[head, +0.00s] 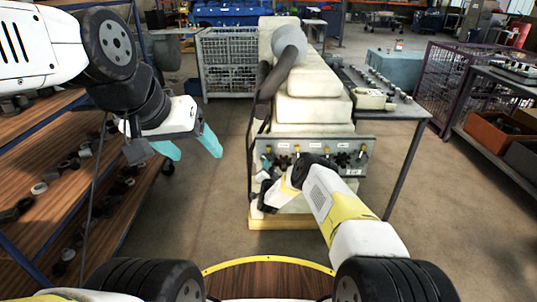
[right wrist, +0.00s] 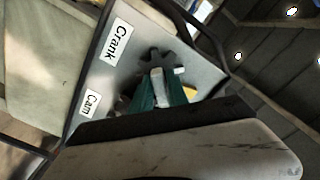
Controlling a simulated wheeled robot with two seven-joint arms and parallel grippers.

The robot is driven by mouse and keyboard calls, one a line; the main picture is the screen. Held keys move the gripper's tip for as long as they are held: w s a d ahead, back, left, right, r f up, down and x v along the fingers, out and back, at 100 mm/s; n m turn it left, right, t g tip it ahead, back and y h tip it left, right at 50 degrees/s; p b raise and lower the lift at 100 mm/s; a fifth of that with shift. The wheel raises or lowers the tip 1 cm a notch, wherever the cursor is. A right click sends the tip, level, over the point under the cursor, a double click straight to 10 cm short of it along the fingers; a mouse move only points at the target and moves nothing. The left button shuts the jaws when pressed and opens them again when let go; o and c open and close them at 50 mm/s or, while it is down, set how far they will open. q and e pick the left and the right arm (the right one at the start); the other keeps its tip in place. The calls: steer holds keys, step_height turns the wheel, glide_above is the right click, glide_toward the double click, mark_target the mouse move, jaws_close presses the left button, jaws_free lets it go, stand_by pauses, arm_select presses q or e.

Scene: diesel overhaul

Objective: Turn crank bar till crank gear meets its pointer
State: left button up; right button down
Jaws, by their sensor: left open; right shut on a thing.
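The engine's front panel (head: 316,143) carries small labels, yellow pointers (head: 297,149) and dark gears. In the right wrist view, the dark crank gear (right wrist: 156,58) shows beside the "Crank" label (right wrist: 118,41); part of it is hidden by my fingers. My right gripper (right wrist: 162,90), with teal fingers, is shut on the light grey crank bar (right wrist: 157,82) in front of this gear. In the head view it is low at the panel's left end. Whether the gear meets its pointer cannot be told. My left gripper (head: 188,147) is open and empty, left of the engine.
A "Cam" label (right wrist: 91,103) and part of another gear lie beside the crank gear. A grey table (head: 395,105) with small parts adjoins the engine's right side. A wooden shelf (head: 45,120) with dark parts stands at the left. Floor between shelf and engine is clear.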

steer(key=shift+m, duration=1)
steer(key=m, duration=0.3)
steer(key=shift+m, duration=0.3)
steer(key=m, duration=0.3)
steer(key=c, duration=1.4)
jaws_free()
steer(key=shift+s, duration=0.1)
steer(key=s, duration=0.6)
steer(key=shift+s, duration=0.4)
